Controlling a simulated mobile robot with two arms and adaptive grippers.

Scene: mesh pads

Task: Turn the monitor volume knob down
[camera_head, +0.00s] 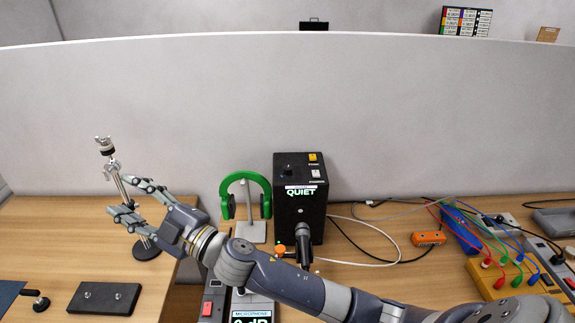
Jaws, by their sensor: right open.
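My right gripper (122,196) reaches across to the left side with its fingers apart, beside a chrome stand. The stand's pole passes close to the fingers, and I cannot tell whether they touch. A black box with a lit "QUIET" label (301,191) stands at the centre, with small coloured controls on its top. An orange knob-like piece (280,249) shows in front of it, just behind my arm. I cannot tell which control is the monitor volume knob. A "MICROPHONE" dB display (252,315) is partly hidden by my arm. My left gripper is out of view.
The chrome stand (104,147) has a round black base on the left table. Green headphones (246,190) hang on a stand left of the box. A black plate (105,298) lies front left.

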